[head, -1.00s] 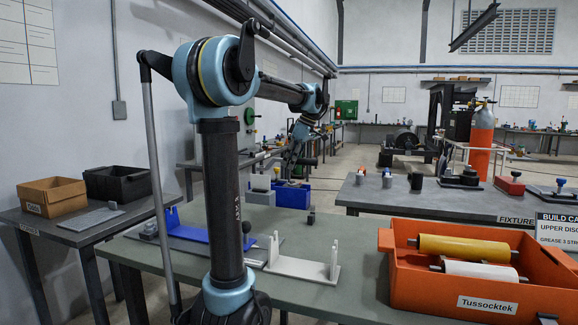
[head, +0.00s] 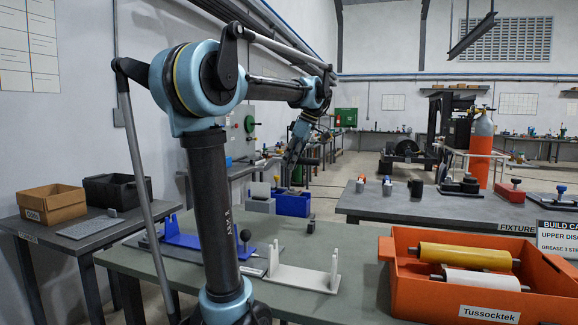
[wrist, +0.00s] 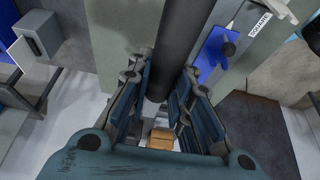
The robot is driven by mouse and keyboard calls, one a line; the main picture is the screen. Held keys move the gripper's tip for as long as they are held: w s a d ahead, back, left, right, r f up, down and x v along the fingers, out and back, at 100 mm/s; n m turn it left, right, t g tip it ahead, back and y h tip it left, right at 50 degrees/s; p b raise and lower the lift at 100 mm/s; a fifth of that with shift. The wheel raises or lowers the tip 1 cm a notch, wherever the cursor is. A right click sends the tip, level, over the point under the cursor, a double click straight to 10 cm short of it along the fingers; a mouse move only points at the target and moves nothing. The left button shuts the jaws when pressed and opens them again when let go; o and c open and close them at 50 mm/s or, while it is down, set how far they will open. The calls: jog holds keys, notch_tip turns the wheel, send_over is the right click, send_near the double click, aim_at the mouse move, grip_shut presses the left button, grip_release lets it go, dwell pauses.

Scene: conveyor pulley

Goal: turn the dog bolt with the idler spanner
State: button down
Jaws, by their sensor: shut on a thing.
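My gripper (wrist: 165,72) is shut on a thick dark bar, which I take to be the handle of the idler spanner (wrist: 170,30). In the wrist view the bar runs from the top edge down between the two fingers. The spanner's head is not clear. In the head view my gripper (head: 288,165) is small and far off, above the back of the green-topped table, near a blue bin. I cannot single out the dog bolt in either view.
A blue fixture (head: 185,238) and a white stand (head: 305,275) stand on the green-topped table (head: 350,250). An orange crate (head: 440,300) with rollers is at right, a blue bin (head: 293,204) behind. The wrist view shows a label reading SQUARE (wrist: 260,24).

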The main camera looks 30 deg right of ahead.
jog(key=s+a+r, duration=0.3)
jog(key=s+r, duration=0.1)
jog(key=s, duration=0.1)
jog(key=shift+r, duration=0.25)
dwell(0.5)
dwell(0.3)
